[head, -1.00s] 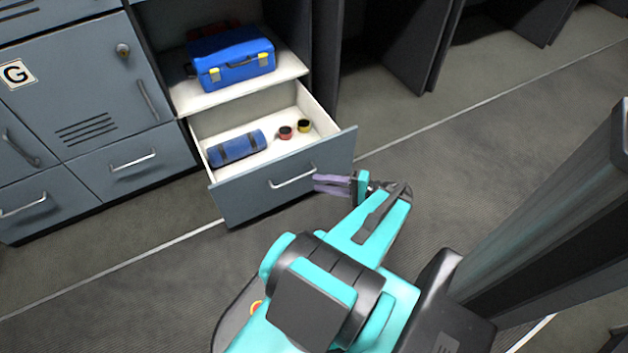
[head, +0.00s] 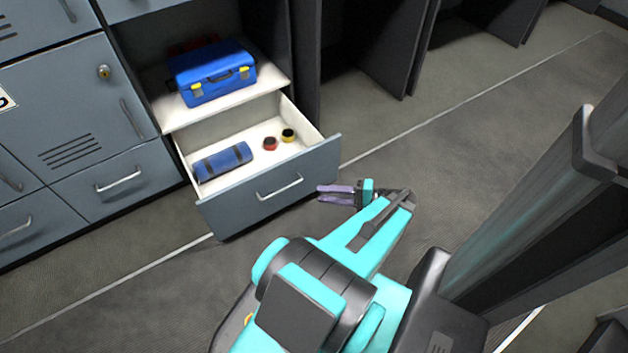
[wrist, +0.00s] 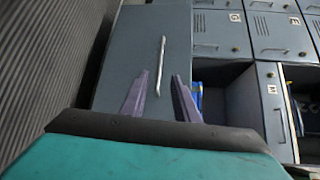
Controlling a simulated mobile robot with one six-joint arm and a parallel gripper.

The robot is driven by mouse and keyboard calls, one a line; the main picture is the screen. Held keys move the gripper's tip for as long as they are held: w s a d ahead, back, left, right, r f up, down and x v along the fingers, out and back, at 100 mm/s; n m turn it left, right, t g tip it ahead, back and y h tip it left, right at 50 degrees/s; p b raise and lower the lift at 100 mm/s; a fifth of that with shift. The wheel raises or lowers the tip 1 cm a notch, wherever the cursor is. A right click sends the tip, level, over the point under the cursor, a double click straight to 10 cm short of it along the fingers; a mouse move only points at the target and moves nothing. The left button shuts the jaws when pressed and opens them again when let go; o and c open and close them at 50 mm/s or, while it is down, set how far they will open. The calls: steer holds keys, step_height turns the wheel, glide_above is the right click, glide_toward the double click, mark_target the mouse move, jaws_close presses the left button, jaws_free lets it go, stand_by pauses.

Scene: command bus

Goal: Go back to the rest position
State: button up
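My gripper (head: 322,194) is in front of the open drawer, near the right end of its front panel, in the head view. In the wrist view its two purple fingers (wrist: 160,97) are spread apart with nothing between them. The drawer's metal handle (wrist: 160,66) lies beyond the fingertips there, and the handle also shows in the head view (head: 280,187). The gripper looks apart from the handle.
A blue case (head: 212,75) with yellow latches stands on the shelf (head: 180,116) above the drawer. Grey lockers (head: 75,110) fill the left. Dark partitions (head: 370,45) stand at the back. The floor (head: 450,150) right of the drawer is clear.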

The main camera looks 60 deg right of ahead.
steer(key=w+a+r+n+g+y+p, duration=0.4)
steer(key=w+a+r+p, duration=0.3)
steer(key=w+a, duration=0.45)
steer(key=w+a+r+n+g+y+p, duration=0.2)
steer(key=w+a+p, duration=0.1)
steer(key=a, duration=0.4)
steer(key=w+a+r+n+g+y+p, duration=0.2)
steer(key=w+a+g+y+p, duration=0.15)
steer(key=a, duration=0.25)
steer(key=s+a+r+n+g+h+p, duration=0.2)
steer(key=s+a+n+g+h+p, duration=0.3)
steer(key=a+p, duration=0.45)
steer(key=s+a+r+n+g+h+p, duration=0.1)
steer(key=s+a+n+g+h+p, duration=0.2)
steer(key=s+a+g+p, duration=0.7)
steer(key=w+d+f+t+h+b, duration=0.2)
steer(key=w+d+t+h, duration=0.1)
steer(key=h, duration=0.4)
steer(key=shift+w+d+f, duration=0.4)
steer(key=shift+w+d, duration=0.2)
steer(key=shift+d, duration=0.4)
